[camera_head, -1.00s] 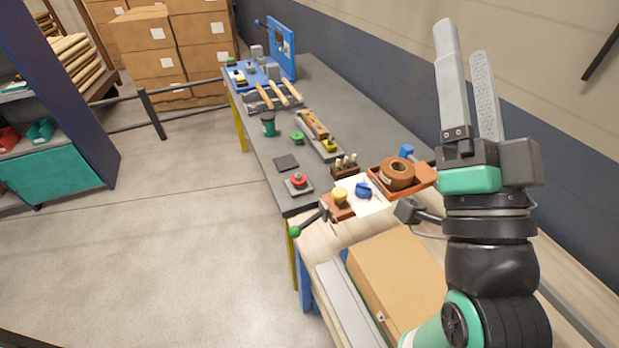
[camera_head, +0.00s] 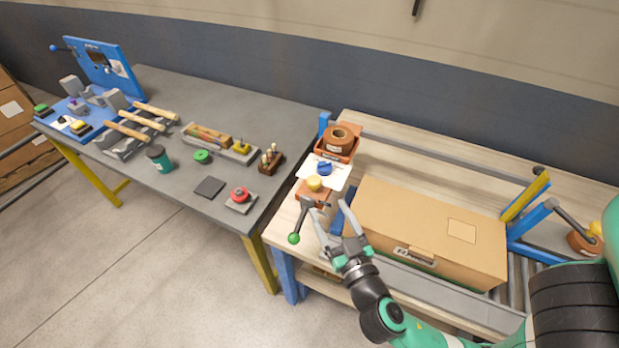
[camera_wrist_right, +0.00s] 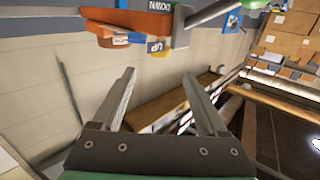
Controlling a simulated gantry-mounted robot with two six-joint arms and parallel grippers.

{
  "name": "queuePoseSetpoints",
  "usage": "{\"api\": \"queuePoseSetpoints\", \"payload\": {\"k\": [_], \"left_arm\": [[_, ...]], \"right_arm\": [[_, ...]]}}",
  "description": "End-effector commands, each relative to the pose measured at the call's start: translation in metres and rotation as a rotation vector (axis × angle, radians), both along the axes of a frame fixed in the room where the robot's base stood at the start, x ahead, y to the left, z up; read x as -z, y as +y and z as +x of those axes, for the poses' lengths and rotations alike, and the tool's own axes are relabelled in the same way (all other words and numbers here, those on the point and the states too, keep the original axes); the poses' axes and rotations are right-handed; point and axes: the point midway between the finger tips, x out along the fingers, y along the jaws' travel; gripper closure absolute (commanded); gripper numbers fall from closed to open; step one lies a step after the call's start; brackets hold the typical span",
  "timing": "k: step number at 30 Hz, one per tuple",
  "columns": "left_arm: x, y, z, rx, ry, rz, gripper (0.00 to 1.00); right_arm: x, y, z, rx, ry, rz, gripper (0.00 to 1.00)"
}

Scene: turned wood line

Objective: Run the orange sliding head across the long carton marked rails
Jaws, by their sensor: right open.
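The long carton (camera_head: 440,222) lies closed on the bench, with a printed label (camera_head: 413,255) on its front side too small to read. I cannot tell for certain which part is the sliding head. My right gripper (camera_head: 330,217) is open and empty, close by the carton's left end and a lever with a green ball (camera_head: 294,238). The right wrist view shows orange parts (camera_wrist_right: 125,38) beyond the open fingers. My left gripper is not in view.
Blue and yellow posts (camera_head: 530,210) stand at the carton's right end, near rollers and a second brown roll (camera_head: 582,243). A grey rail (camera_head: 440,290) runs along the carton's front. The grey table (camera_head: 225,110) at left holds tools, a cup and a red button.

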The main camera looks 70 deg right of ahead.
Motion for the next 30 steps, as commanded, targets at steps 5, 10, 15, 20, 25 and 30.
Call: {"api": "queuePoseSetpoints", "payload": {"k": [5, 10, 15, 20, 25, 30], "left_arm": [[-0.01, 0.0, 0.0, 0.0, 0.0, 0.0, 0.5], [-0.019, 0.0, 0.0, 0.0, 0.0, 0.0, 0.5], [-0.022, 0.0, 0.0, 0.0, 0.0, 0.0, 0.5], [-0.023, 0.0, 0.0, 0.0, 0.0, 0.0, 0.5], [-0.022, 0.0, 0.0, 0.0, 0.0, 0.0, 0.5], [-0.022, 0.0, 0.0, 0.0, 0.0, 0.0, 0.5]], "right_arm": [[-0.004, -0.025, 0.021, 0.008, -0.003, 0.0, 0.24], [-0.004, -0.053, 0.049, 0.006, -0.003, 0.0, 0.24], [-0.002, -0.072, 0.069, 0.003, -0.003, 0.0, 0.24], [-0.001, -0.078, 0.075, 0.001, -0.002, 0.001, 0.24], [0.0, -0.078, 0.076, 0.0, -0.002, 0.001, 0.24], [-0.001, -0.078, 0.076, 0.0, -0.002, 0.001, 0.46]]}}
